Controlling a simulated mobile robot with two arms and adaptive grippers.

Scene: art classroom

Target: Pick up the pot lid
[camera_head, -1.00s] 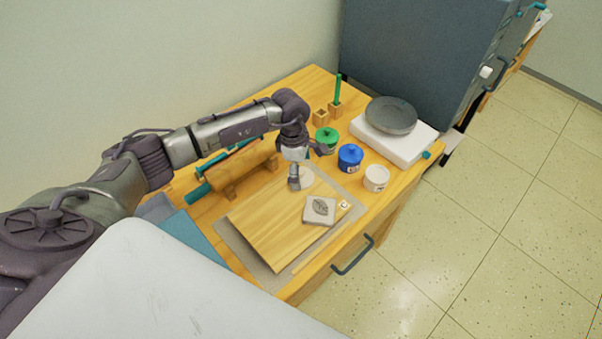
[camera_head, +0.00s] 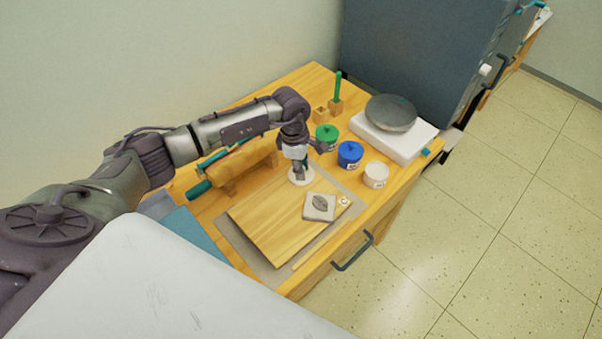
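The pot lid (camera_head: 302,181) is a small white disc lying at the far edge of the wooden board (camera_head: 267,228). My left gripper (camera_head: 299,169) points down right over the lid and hides its middle. The fingers are too small and overlapped to show whether they are apart or grip the lid's knob. The lid looks level, with no clear gap under it. The white pot (camera_head: 376,175) stands to the right and shows no lid with a knob. My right gripper is not in view.
A leaf-marked tile (camera_head: 320,206) lies on the board. A rolling pin lies behind, under my arm.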

